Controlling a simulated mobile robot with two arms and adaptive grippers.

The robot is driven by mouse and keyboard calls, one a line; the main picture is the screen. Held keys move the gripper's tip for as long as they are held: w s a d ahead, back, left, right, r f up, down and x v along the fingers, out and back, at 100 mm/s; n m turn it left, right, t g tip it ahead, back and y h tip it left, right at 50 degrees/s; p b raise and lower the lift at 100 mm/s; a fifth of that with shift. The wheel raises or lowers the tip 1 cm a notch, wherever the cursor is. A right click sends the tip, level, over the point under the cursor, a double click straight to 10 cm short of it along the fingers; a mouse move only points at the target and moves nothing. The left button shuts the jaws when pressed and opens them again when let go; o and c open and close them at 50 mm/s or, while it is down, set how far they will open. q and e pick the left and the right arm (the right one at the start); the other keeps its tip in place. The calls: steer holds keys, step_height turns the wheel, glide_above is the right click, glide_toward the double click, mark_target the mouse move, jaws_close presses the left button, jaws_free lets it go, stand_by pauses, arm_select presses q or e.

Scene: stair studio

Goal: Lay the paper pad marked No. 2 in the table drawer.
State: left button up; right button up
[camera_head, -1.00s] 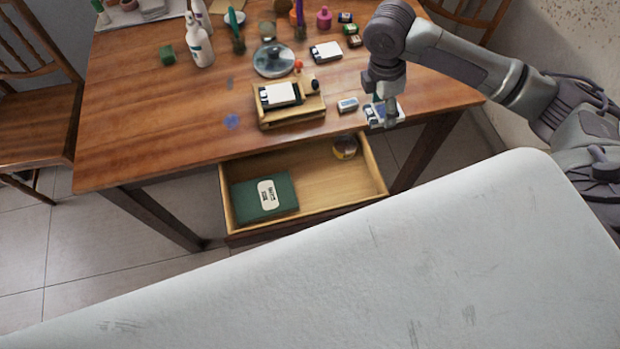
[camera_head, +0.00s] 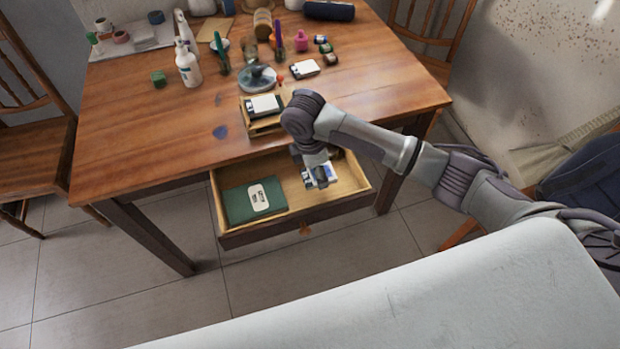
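The table drawer (camera_head: 357,178) is pulled open below the tabletop. A green book with a white label (camera_head: 238,205) lies in its left part. My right gripper (camera_head: 318,179) points down over the right part of the drawer. It appears shut on a small paper pad (camera_head: 328,173) with a white and blue face, which is partly hidden by the fingers. I cannot read the pad's number, nor tell whether it touches the drawer floor. Two similar pads show: one in the wooden tray (camera_head: 264,105), one on the table (camera_head: 305,68). My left gripper is out of view.
The wooden table (camera_head: 160,125) holds a white spray bottle (camera_head: 188,68), a glass lid-like disc (camera_head: 257,78), a pink bottle (camera_head: 301,41) and small jars toward the back. Chairs stand left and back right. The front left tabletop is clear.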

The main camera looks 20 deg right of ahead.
mark_target(311, 180)
steer(key=shift+w+a+f, duration=0.5)
steer(key=shift+w+a, duration=0.1)
steer(key=shift+a, duration=0.05)
steer(key=shift+f, duration=2.05)
steer(key=o, duration=1.2)
steer(key=shift+f, duration=0.15)
steer(key=shift+c, duration=0.2)
steer(key=r, duration=0.4)
steer(key=a+r, duration=0.1)
steer(key=r, duration=0.7)
steer(key=shift+a+r, duration=0.1)
steer(key=shift+a, duration=0.3)
